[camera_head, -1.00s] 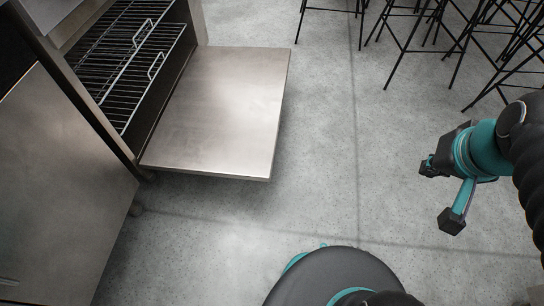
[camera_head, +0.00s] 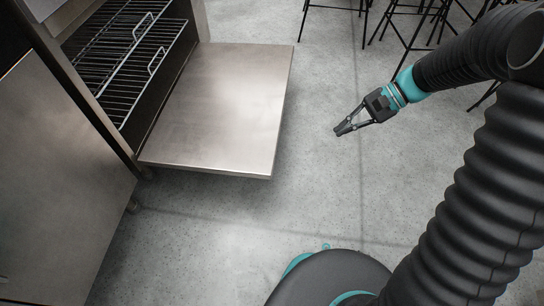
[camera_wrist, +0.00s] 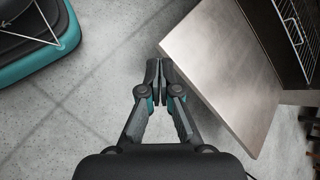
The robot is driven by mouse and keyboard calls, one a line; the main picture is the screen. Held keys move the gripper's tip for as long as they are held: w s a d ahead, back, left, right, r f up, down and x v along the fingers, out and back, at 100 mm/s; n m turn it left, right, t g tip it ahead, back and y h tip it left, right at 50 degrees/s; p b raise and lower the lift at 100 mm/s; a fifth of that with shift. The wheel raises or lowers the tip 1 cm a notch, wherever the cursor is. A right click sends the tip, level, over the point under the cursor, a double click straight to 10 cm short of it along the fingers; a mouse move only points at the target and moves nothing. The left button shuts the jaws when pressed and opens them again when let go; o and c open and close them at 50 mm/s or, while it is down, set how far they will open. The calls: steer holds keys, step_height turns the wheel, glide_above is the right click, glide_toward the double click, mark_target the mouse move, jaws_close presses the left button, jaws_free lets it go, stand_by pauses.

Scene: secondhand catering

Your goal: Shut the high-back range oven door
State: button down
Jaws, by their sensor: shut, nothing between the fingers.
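The oven door (camera_head: 225,105) is a flat steel panel folded down and lying about level, open toward the right in the head view. The oven's dark cavity with wire racks (camera_head: 135,50) shows behind it. My gripper (camera_head: 340,131) is shut and empty, to the right of the door's outer edge, with a gap of floor between them in the head view. In the wrist view my gripper's fingertips (camera_wrist: 159,64) appear beside a corner of the door (camera_wrist: 225,75). I cannot tell their exact distance or height difference.
A second steel panel (camera_head: 60,185), closed, stands left of the open door. Black thin-legged stools (camera_head: 405,25) stand at the back right. The grey concrete floor (camera_head: 240,225) is clear around the door's front and right side.

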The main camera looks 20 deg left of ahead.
steer(key=w+a+f+m+y+b, duration=0.1)
steer(key=a+f+m+y, duration=0.3)
steer(key=f, duration=0.9)
steer(key=w+a+f+m+y+b, duration=0.1)
steer(key=w+a+f+m+y, duration=0.2)
steer(key=f, duration=0.9)
steer(key=a+f+m+y+b, duration=0.1)
steer(key=a+f+m+y, duration=0.35)
steer(key=f, duration=0.85)
steer(key=s+a+r, duration=0.2)
steer(key=a+r, duration=0.4)
steer(key=a, duration=0.3)
steer(key=shift+a, duration=0.2)
steer(key=shift+n+t+p, duration=0.25)
steer(key=shift+t+p, duration=0.05)
